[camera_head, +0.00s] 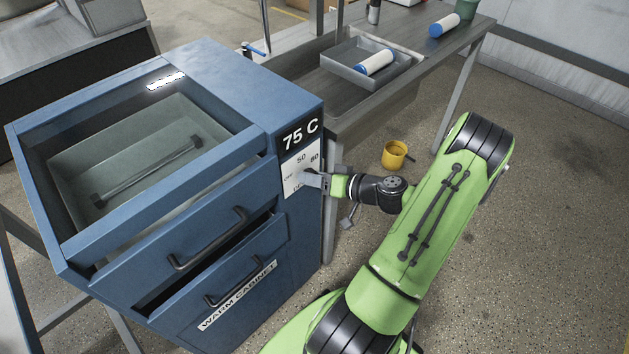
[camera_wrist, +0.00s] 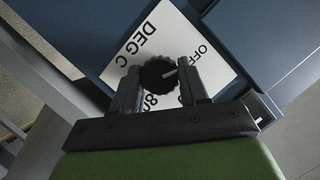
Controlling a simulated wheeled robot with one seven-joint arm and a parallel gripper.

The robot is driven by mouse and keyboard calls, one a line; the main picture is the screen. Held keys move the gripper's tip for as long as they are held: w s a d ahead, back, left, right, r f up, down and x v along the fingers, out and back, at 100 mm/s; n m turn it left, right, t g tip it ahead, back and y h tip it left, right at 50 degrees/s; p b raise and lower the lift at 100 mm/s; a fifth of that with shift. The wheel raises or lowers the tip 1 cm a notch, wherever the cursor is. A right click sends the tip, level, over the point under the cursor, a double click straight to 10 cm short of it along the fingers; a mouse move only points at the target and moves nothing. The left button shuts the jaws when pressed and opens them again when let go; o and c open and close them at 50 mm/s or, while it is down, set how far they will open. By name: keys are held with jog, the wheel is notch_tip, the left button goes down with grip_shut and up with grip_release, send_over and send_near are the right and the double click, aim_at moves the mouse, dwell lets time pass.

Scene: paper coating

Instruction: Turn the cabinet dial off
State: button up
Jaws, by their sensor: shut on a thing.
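The blue warm cabinet (camera_head: 240,100) stands at the left in the head view, with a "75 C" display on its right front face. Below the display is a white dial plate (camera_head: 289,181) marked with OFF, 50 and 80. In the wrist view the black dial (camera_wrist: 158,75) sits on the white plate (camera_wrist: 205,50), with a light pointer mark on its right part. My gripper (camera_wrist: 160,84) has one finger on each side of the dial and is shut on it.
Two cabinet drawers with black handles (camera_head: 212,243) stand partly open, left of the dial. A grey workbench (camera_head: 420,45) behind holds a tray (camera_head: 345,62) with a white-and-blue roll (camera_head: 375,62). A yellow cup (camera_head: 395,155) is on the floor right of the cabinet.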

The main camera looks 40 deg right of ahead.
jog(key=shift+h, duration=0.3)
dwell(0.4)
jog(key=o, duration=1.1)
jog(key=shift+c, duration=0.2)
jog(key=p+v, duration=0.2)
jog(key=v, duration=1.3)
jog(key=shift+s, duration=0.35)
jog(key=shift+d, duration=0.1)
